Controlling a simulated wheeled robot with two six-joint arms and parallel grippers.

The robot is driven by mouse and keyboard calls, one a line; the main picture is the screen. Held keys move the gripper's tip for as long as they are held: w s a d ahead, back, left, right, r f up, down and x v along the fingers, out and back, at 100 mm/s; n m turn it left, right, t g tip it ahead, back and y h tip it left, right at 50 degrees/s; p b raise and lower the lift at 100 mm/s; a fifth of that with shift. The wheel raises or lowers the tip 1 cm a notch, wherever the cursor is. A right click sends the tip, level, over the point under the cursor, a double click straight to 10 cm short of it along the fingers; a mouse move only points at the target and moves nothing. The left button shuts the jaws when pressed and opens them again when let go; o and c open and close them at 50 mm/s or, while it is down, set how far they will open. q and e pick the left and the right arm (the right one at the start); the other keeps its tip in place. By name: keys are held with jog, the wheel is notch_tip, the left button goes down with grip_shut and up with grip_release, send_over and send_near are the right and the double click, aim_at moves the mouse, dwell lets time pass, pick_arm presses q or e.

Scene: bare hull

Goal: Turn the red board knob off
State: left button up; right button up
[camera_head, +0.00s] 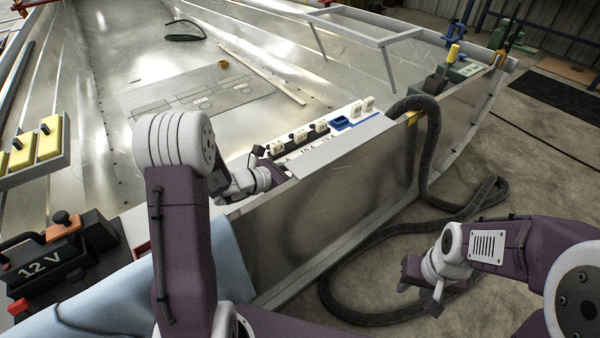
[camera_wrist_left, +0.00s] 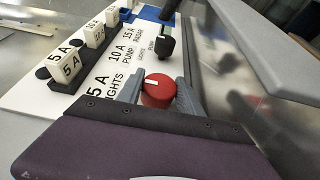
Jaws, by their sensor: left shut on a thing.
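The red board knob (camera_wrist_left: 158,91) sits on the white labelled board (camera_wrist_left: 113,83), with a white mark on its top pointing to the left in the left wrist view. My left gripper (camera_wrist_left: 160,86) is shut on the knob, one grey finger on each side. In the head view my left gripper (camera_head: 281,174) is at the near end of the board (camera_head: 322,138), and the knob is hidden there by my arm. My right gripper (camera_head: 419,291) hangs empty over the floor at the right, its fingers apart.
A black hose (camera_head: 428,165) drapes over the hull side to the floor. A 12 V battery (camera_head: 45,265) and light blue cloth (camera_head: 120,300) lie at the left.

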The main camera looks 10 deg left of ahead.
dwell(0.3)
pick_arm(q)
jog(key=o, duration=1.4)
jog(key=shift+c, duration=0.2)
jog(key=shift+r, duration=0.1)
jog(key=p+v, duration=0.4)
jog(key=v, duration=0.5)
